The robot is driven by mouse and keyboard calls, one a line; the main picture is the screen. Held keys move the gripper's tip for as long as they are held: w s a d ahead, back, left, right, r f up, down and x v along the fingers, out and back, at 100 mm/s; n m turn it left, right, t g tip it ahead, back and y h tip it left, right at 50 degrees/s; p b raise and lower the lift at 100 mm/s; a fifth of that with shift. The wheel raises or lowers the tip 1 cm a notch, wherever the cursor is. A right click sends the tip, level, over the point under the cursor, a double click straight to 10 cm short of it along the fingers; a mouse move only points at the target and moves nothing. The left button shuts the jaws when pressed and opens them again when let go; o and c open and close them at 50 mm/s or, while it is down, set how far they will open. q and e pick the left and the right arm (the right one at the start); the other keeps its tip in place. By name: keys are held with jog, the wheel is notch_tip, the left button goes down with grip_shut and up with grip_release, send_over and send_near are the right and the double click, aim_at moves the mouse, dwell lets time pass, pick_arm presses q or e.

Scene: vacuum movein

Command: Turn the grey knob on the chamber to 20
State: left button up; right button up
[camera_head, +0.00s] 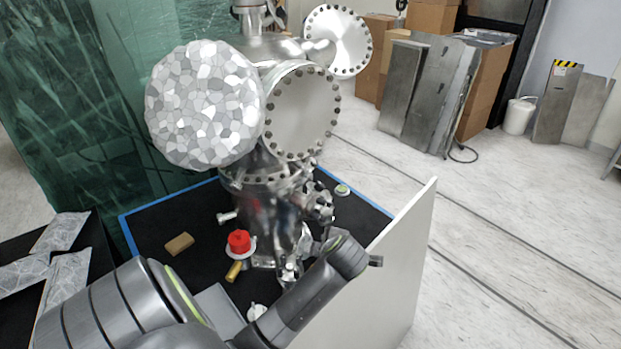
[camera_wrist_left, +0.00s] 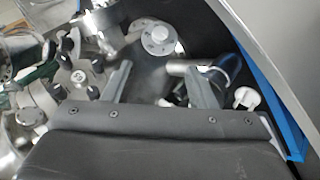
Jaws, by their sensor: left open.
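The metal chamber (camera_head: 268,190) stands on a black surface in the head view, with large bolted flanges on its upper part. In the left wrist view its lower fittings fill the upper left, including a round flange (camera_wrist_left: 158,38). My right gripper is not in view.
A red knob-like part (camera_head: 239,241), a brass piece (camera_head: 233,271) and a brown block (camera_head: 179,244) are left of the chamber's base. A white panel (camera_head: 405,265) borders the right side. A white round part (camera_wrist_left: 246,97) lies right of my fingers. Open floor lies beyond the panel.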

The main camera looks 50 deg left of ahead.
aim_at(309, 248)
pick_arm(q)
jog(key=p+x, duration=0.1)
jog(key=x, duration=1.4)
jog(key=shift+r, duration=0.1)
jog(key=shift+w+a+f, duration=0.15)
jog(key=shift+a+f, duration=0.15)
jog(key=shift+w+a+f, duration=0.1)
jog(key=shift+f, duration=0.05)
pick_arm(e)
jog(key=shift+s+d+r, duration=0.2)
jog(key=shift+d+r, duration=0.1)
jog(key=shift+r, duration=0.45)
pick_arm(q)
jog(key=shift+c, duration=0.4)
